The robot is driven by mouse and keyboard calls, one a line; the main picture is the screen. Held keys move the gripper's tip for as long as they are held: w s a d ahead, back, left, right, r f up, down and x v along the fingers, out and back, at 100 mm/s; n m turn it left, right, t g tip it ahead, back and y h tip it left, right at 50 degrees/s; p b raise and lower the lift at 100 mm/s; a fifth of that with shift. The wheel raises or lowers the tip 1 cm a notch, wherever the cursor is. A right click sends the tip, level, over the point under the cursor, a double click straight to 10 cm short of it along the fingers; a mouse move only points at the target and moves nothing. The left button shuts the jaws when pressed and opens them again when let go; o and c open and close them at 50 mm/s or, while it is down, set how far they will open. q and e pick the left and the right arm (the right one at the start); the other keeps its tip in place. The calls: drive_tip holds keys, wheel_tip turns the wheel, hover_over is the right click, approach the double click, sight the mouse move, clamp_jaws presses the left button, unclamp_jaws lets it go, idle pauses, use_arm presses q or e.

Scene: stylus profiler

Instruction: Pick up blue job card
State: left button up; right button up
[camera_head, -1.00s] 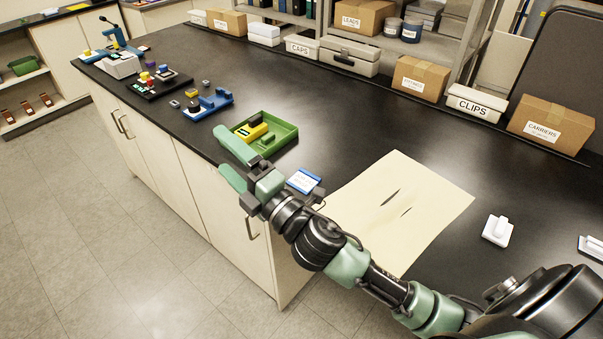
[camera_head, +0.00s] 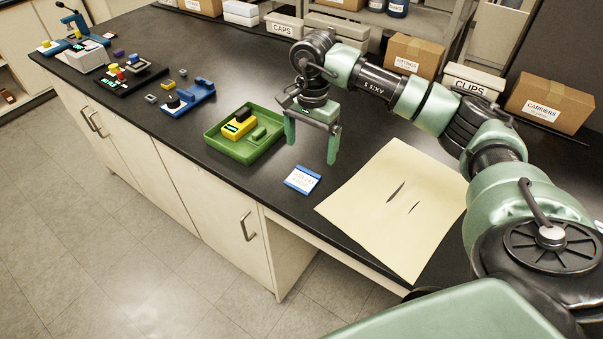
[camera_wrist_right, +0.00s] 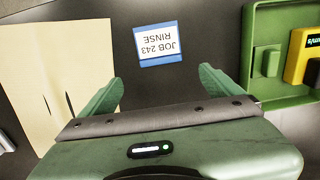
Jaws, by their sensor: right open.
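The blue job card (camera_head: 302,180) is a white label with a blue border. It lies flat on the black bench near its front edge, between the green tray and the cream sheet. In the right wrist view the card (camera_wrist_right: 159,45) reads "JOB 243 RINSE" and appears upside down, beyond and between the fingertips. My right gripper (camera_head: 312,152) is open and empty, pointing down above the bench, a little behind the card. Its two green fingers also show in the right wrist view (camera_wrist_right: 160,92). The left gripper is not in view.
A green tray (camera_head: 276,146) holding a yellow device (camera_head: 239,124) stands left of the card. A cream sheet (camera_head: 352,211) lies to the right. Blue and black devices (camera_head: 190,98) stand further left. Labelled boxes (camera_head: 414,55) line the back. Bare bench surrounds the card.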

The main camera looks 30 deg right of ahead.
sight(308, 172)
drive_tip(key=f+p, duration=0.1)
drive_tip(key=f, duration=0.1)
drive_tip(key=f+p, duration=0.1)
drive_tip(key=f, duration=0.1)
drive_tip(key=a+f+p, duration=0.1)
drive_tip(key=f, duration=0.1)
drive_tip(key=shift+s+f, duration=0.1)
drive_tip(key=shift+f, duration=0.1)
drive_tip(key=shift+d+f, duration=0.1)
drive_tip(key=shift+f, duration=0.4)
drive_tip(key=c, duration=1.4)
